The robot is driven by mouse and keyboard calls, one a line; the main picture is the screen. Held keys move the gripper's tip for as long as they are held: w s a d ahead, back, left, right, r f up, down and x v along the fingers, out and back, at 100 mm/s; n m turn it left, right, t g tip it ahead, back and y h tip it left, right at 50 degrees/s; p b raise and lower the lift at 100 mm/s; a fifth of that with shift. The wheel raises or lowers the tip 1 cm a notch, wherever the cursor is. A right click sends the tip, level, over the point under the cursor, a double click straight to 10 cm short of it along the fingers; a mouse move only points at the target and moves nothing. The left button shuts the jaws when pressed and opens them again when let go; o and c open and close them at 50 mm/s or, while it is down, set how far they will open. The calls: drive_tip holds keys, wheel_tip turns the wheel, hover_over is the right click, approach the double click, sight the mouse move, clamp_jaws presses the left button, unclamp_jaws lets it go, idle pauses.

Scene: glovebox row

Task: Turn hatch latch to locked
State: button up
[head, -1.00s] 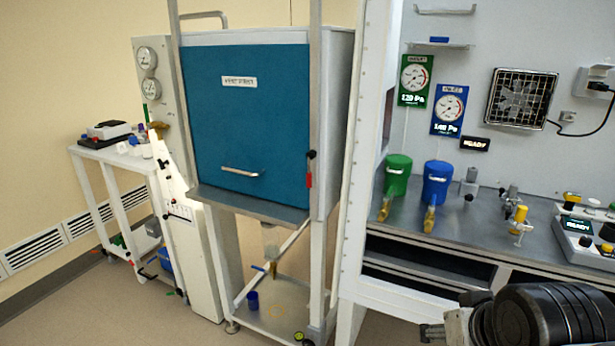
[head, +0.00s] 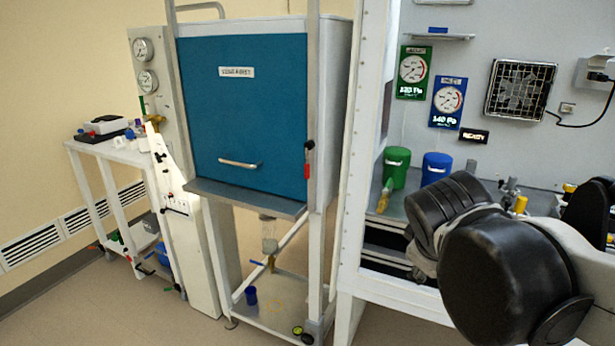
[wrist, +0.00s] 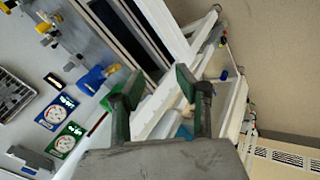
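The hatch is a large blue panel (head: 243,110) with a pale bar handle (head: 239,163) and a white label in the head view. A small latch with a black top and a red lower part (head: 307,160) sits at the panel's right edge, hanging about upright. My gripper (wrist: 153,88) shows in the wrist view with two dark green-grey fingers apart and nothing between them. It is clear of the latch, which I cannot make out in the wrist view. In the head view, my dark arm links are at the lower right and the fingertips are not visible.
A white frame post (head: 352,170) stands between the hatch cabinet and the bench. Green (head: 397,167) and blue (head: 436,166) containers stand on the bench near my arm. A white cart (head: 110,150) is at the left. The floor before the cabinet looks clear.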

drive_tip(key=w+a+r+n+t+h+b, duration=0.1)
drive_tip(key=w+a+n+h+b, duration=0.2)
drive_tip(key=w+n, duration=0.5)
drive_tip(key=n+t+h+b, duration=0.2)
drive_tip(key=n+t+h, duration=0.35)
drive_tip(key=n, duration=0.75)
approach(305, 173)
drive_tip(key=shift+t+y, duration=0.75)
drive_tip(key=shift+t, duration=0.1)
drive_tip(key=b+x, duration=0.1)
drive_tip(key=x, duration=0.6)
drive_tip(key=d+b+x, duration=0.1)
drive_tip(key=x, duration=0.2)
drive_tip(key=shift+d+f+b, duration=0.15)
drive_tip(key=shift+d+b, duration=0.15)
clamp_jaws()
